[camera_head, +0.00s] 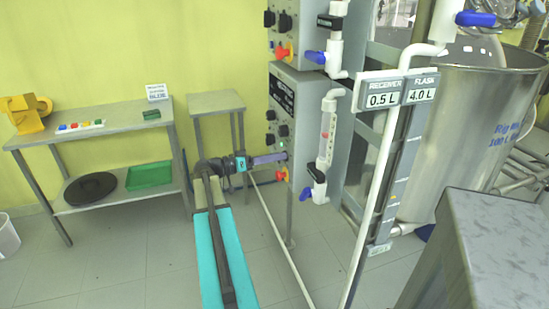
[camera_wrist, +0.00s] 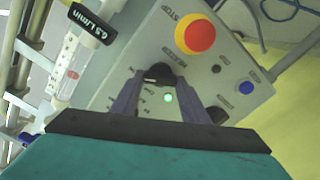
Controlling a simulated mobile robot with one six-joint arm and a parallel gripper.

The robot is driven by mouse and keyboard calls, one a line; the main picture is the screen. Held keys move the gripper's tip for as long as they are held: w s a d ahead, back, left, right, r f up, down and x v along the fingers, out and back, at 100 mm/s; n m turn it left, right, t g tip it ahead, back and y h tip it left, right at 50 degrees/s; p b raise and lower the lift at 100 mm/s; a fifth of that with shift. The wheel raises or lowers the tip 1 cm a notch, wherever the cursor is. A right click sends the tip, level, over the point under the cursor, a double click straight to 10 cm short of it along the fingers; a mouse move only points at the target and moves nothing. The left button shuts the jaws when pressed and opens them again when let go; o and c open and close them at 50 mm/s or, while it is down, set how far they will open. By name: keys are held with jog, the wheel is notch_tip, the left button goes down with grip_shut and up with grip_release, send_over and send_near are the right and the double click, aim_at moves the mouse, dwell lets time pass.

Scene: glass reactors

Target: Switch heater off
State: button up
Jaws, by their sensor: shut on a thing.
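The grey heater control box (camera_head: 300,115) stands right of centre in the head view, its panel facing left. In the wrist view the panel (camera_wrist: 140,45) fills the middle, with a black rotary knob (camera_wrist: 160,74), a lit green lamp (camera_wrist: 168,98) and a red stop button on a yellow base (camera_wrist: 200,37). My gripper (camera_wrist: 158,84) is shut on the black knob, with one finger on either side of it. In the head view my gripper (camera_head: 284,157) reaches the panel just above the lower stop button (camera_head: 282,174). The knob's marks are partly hidden.
A blue button (camera_wrist: 246,87) and a second black knob (camera_wrist: 217,115) sit near the right finger. A flow tube with blue valves (camera_head: 327,130) stands right of the box. A steel side table (camera_head: 215,103) and a longer table (camera_head: 100,120) stand to the left.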

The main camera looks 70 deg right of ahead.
jog(key=shift+n, duration=0.3)
jog(key=shift+w+d+f+n+p, duration=0.1)
jog(key=shift+n+p, duration=1.75)
jog(key=shift+n, duration=3.75)
jog(key=o, duration=1.1)
jog(key=shift+c, duration=0.2)
jog(key=b+v, duration=0.1)
jog(key=v, duration=1.2)
jog(key=shift+w+a+b, duration=0.25)
jog(key=shift+a+b, duration=0.05)
jog(key=shift+b, duration=0.1)
